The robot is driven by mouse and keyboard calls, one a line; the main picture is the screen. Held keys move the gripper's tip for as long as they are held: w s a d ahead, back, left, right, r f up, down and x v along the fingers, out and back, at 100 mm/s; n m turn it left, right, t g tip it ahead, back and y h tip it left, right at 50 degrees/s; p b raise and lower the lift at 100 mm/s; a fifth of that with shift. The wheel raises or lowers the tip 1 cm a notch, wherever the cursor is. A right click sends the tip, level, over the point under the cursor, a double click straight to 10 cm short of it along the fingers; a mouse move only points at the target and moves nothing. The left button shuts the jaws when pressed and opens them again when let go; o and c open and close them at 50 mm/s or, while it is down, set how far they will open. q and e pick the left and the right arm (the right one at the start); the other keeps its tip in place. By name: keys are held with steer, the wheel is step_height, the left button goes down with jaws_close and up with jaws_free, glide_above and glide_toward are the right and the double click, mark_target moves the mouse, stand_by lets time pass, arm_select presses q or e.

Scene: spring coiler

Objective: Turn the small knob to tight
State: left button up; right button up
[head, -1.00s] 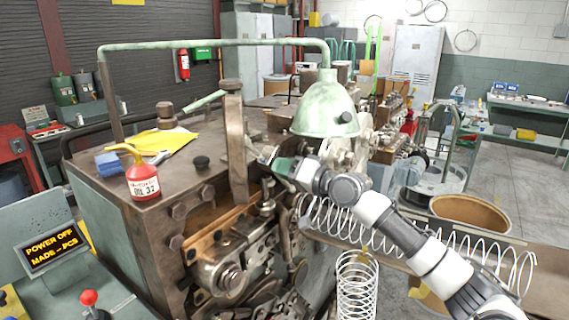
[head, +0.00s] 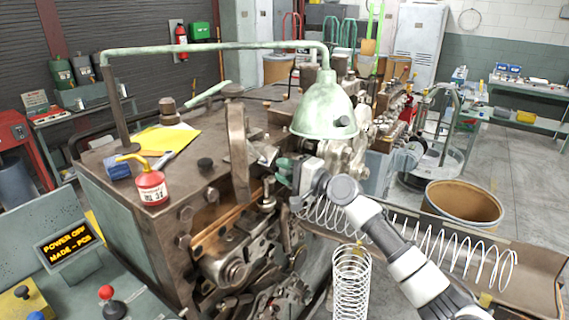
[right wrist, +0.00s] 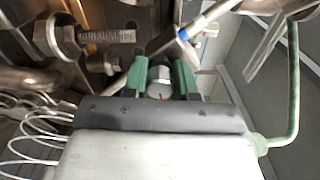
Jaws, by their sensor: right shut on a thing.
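The small knob (right wrist: 160,88) is a short, round grey metal piece with a small red mark, seen in the right wrist view between two green fingers. My right gripper (right wrist: 161,74) is shut on it, one finger on each side. In the head view my right gripper (head: 283,170) reaches the upper right side of the brown coiling machine (head: 125,215), just below the pale green lamp hood (head: 322,108). The knob is hidden there by the fingers. I cannot read any tight marking. My left gripper is not in view.
A red oil can (head: 150,187), a blue box (head: 117,166) and a yellow sheet (head: 165,138) lie on the machine top. A large bolt (right wrist: 60,38) is close to the gripper's left.

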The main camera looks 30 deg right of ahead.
steer(key=shift+m+p, duration=0.35)
steer(key=shift+m, duration=0.15)
steer(key=o, duration=0.9)
steer(key=shift+d, duration=0.1)
steer(key=shift+o, duration=0.2)
steer(key=shift+s+f, duration=0.1)
steer(key=shift+s, duration=0.15)
steer(key=b+v, duration=0.4)
steer(key=v, duration=0.6)
steer(key=shift+s+d+b, duration=0.15)
steer(key=shift+b, duration=0.15)
